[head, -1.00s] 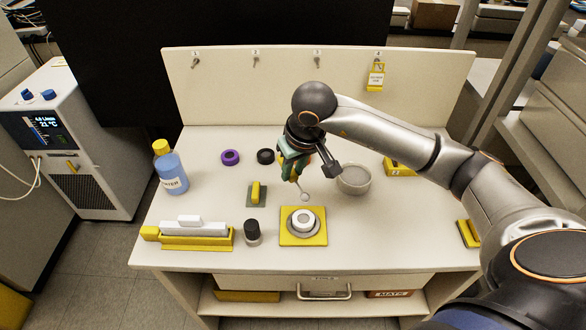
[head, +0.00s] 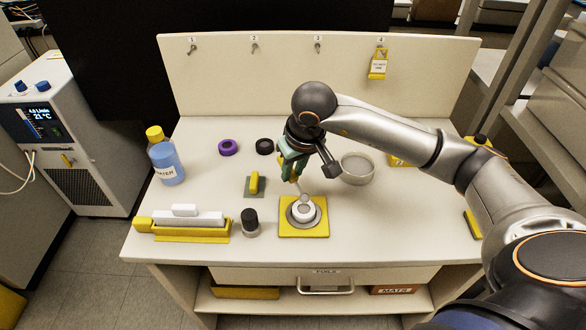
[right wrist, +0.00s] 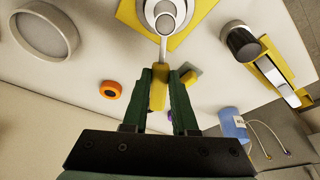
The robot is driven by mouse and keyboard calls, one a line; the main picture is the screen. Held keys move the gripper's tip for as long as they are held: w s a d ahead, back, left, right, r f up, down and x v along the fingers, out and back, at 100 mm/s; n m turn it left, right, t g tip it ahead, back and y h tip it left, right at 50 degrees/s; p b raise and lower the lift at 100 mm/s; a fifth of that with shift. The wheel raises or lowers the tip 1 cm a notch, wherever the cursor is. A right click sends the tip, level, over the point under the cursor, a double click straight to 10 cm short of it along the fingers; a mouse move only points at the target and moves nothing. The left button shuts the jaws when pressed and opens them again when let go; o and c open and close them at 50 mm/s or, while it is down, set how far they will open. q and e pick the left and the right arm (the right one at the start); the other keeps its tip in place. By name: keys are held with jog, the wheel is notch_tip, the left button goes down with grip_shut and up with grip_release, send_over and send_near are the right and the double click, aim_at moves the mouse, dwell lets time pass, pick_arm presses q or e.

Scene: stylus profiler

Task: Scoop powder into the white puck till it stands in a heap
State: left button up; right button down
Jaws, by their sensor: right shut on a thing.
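The white puck (head: 296,217) sits in a round grey holder on a yellow mat (head: 285,230) at the front middle of the table. My right gripper (head: 294,180) is shut on the yellow handle of a scoop (right wrist: 158,88). The scoop's small round bowl (right wrist: 166,20) is over the puck, which it partly covers in both views. I cannot tell whether the bowl touches the puck or how much powder either holds. A round dish of grey powder (head: 357,168) stands behind and right of the puck; it also shows in the right wrist view (right wrist: 45,33). My left gripper is not in view.
A black-capped jar (head: 250,223), a yellow tray with white pieces (head: 190,236) and a small yellow-handled block (head: 254,184) stand left. A water bottle (head: 167,163) is at the far left. Purple (head: 228,148) and black (head: 264,147) rings lie behind.

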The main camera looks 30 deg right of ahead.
dwell(0.5)
jog(key=h, duration=0.1)
jog(key=a+h, duration=0.1)
jog(key=shift+w+h, duration=0.1)
jog(key=shift+h, duration=0.3)
jog(key=h, duration=0.2)
jog(key=m+h, duration=0.1)
jog(key=h, duration=0.1)
jog(key=shift+w+a+f, duration=0.1)
jog(key=shift+a+f, duration=0.05)
jog(key=shift+a, duration=0.2)
jog(key=h, duration=0.2)
jog(key=g+h, duration=0.1)
jog(key=h, duration=0.1)
jog(key=shift+w+a+f+m, duration=0.1)
jog(key=shift+a+f+m, duration=0.2)
jog(key=h, duration=0.1)
jog(key=g+h, duration=0.1)
jog(key=h, duration=0.1)
jog(key=shift+a+f+m+h, duration=0.15)
jog(key=shift+f+m+h, duration=0.15)
jog(key=shift+f+m, duration=0.1)
